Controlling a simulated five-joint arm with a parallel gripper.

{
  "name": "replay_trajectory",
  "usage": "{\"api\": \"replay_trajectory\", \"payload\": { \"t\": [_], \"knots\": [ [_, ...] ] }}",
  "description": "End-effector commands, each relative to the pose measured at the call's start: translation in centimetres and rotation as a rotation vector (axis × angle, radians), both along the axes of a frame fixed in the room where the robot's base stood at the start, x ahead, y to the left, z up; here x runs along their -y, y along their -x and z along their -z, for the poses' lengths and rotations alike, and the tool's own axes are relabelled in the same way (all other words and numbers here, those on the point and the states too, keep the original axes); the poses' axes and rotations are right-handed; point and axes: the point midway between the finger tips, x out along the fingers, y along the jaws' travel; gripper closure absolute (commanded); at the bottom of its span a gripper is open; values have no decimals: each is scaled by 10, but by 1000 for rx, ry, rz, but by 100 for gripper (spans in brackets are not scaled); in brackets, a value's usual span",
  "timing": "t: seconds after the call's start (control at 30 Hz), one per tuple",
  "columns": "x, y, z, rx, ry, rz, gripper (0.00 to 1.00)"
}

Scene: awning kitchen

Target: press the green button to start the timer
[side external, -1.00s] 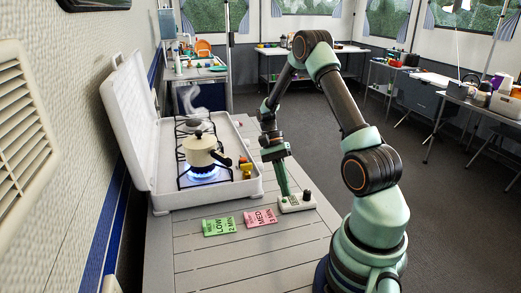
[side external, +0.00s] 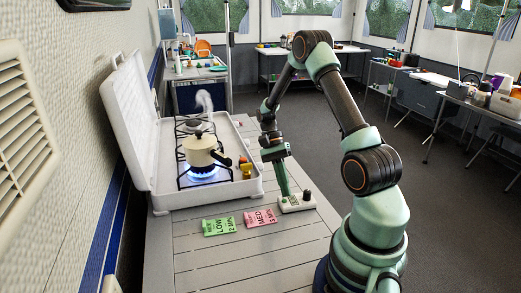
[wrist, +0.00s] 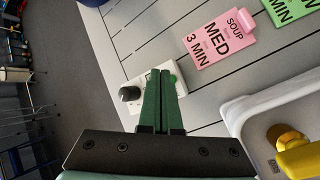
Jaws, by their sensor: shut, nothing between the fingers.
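The timer (side external: 298,206) is a small white box with a black knob (side external: 307,195), standing on the slatted table at the foot of my gripper. It also shows in the wrist view (wrist: 146,80), with the knob left of my fingers. The green button (wrist: 180,86) shows partly at the right edge of my fingers, which hide the rest. My gripper (side external: 285,195) points down, its closed green fingers reaching the timer's left part. In the wrist view the fingertips (wrist: 160,72) lie over the timer beside the button; whether they touch it I cannot tell.
A green LOW card (side external: 219,226) and a pink MED card (side external: 260,217) lie on the table (side external: 215,260) near the timer. A white camp stove (side external: 240,190) stands left of it, with a cream pot (side external: 200,150) over a blue flame. Table in front is clear.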

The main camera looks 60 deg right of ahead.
Motion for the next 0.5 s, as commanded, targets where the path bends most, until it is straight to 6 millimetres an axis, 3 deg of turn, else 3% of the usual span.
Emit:
{"api": "replay_trajectory", "payload": {
  "t": [0.5],
  "knots": [
    [0, 0, 8, 1, 1, 0, 100]
  ]
}}
